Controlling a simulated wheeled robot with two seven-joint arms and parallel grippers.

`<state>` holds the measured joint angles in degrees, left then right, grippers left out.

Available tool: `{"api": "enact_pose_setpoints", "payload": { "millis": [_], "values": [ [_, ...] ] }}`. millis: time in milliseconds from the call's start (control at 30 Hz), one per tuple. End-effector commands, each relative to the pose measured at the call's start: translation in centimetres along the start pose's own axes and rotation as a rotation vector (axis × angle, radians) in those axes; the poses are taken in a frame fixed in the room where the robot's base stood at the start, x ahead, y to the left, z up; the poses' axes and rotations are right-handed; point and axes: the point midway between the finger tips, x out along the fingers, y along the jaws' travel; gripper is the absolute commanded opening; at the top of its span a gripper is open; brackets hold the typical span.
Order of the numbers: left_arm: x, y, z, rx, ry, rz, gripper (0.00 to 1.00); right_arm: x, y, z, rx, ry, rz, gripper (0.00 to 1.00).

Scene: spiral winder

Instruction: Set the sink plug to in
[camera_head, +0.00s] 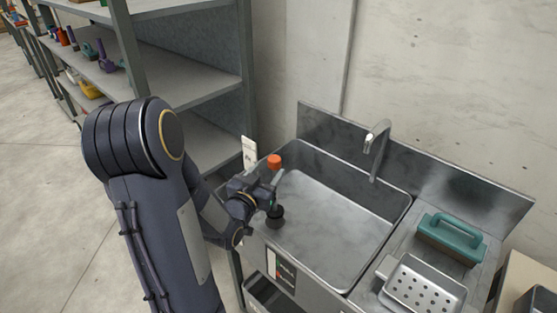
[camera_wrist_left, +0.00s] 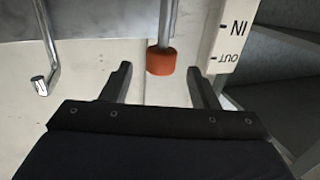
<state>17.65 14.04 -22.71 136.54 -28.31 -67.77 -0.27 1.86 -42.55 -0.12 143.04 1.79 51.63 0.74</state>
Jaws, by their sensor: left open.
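The sink plug's handle shows as an orange knob (camera_head: 274,161) on a metal rod at the left end of the sink (camera_head: 330,225). A black round piece (camera_head: 276,216), seemingly the plug, shows low at the basin's left side. My left gripper (camera_head: 272,183) is open close to the knob. In the left wrist view the knob (camera_wrist_left: 160,62) appears between the open fingertips (camera_wrist_left: 159,68), with no visible contact. A white plate (camera_wrist_left: 229,42) marked IN and OUT is beside it; the knob appears about level with OUT. My right gripper is out of view.
A faucet (camera_head: 375,150) arches over the sink's back. A teal-handled brush (camera_head: 452,237) and a perforated metal tray (camera_head: 422,288) lie on the right drainboard. Shelving (camera_head: 185,77) stands close behind my left arm. The basin's middle is clear.

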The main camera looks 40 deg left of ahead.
Motion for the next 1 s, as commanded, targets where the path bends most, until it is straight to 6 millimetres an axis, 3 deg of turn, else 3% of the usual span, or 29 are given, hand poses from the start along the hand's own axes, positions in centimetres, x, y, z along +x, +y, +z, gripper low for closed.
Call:
{"api": "enact_pose_setpoints", "payload": {
  "millis": [167, 600, 967, 1000],
  "values": [
    [1.1, -0.1, -0.1, 0.011, 0.035, 0.007, 0.55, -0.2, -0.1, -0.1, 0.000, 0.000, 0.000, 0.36],
    [7.2, 0.0, -0.4, 0.010, 0.036, 0.007, 0.55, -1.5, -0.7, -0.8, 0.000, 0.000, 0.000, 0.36],
    [7.8, 0.0, -0.3, 0.009, 0.036, 0.006, 0.55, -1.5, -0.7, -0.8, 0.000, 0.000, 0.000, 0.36],
    [7.8, 0.0, -0.3, 0.009, 0.036, 0.006, 0.49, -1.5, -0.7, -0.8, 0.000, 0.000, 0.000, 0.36]
  ]
}}
